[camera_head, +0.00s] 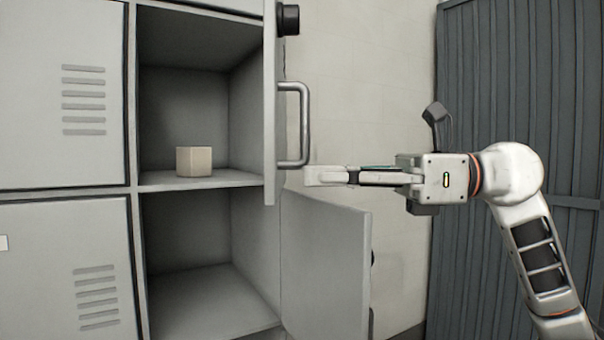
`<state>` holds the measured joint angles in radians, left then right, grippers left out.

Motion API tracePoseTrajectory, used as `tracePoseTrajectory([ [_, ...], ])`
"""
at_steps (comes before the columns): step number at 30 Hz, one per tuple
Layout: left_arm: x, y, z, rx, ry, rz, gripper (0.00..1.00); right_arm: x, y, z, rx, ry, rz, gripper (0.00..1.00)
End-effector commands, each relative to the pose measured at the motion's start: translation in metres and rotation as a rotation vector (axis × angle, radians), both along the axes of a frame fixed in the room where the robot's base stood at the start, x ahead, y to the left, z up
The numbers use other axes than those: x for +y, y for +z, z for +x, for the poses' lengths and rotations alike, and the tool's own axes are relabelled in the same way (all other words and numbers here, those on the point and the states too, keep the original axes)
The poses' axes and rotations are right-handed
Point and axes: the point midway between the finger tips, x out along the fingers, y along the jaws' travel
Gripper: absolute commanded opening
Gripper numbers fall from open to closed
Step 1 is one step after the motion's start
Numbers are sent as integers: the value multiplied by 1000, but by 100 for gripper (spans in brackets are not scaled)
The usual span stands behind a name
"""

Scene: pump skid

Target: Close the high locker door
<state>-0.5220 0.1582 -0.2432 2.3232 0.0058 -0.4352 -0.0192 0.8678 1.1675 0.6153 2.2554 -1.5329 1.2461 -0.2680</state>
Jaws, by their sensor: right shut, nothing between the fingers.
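The high locker door (270,120) stands open, swung out to the right of the upper compartment (185,95) and seen nearly edge-on. Its bar handle (304,125) is on the right face, with a dark round knob (290,19) above it. My right gripper (310,176) is shut and empty, pointing left, with its tips just right of the door near the handle's lower end. I cannot tell whether the tips touch the handle or door. My left gripper is not in view.
A small beige box (194,161) sits inside the upper compartment. Below, a second door (327,265) stands open beside an empty lower compartment (215,295). Shut locker doors (60,120) are at left. A dark ribbed panel (510,90) stands behind my right arm.

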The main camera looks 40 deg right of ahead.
Motion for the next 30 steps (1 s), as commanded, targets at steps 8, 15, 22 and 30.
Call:
tracePoseTrajectory([
  [8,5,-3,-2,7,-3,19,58,18,2,16,-3,0,0,0],
  [15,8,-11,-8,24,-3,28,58,22,0,21,0,-1,0,0],
  [22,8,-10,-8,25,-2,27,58,22,0,21,0,0,0,0],
  [30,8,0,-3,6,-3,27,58,25,2,23,-4,-10,-1,0],
])
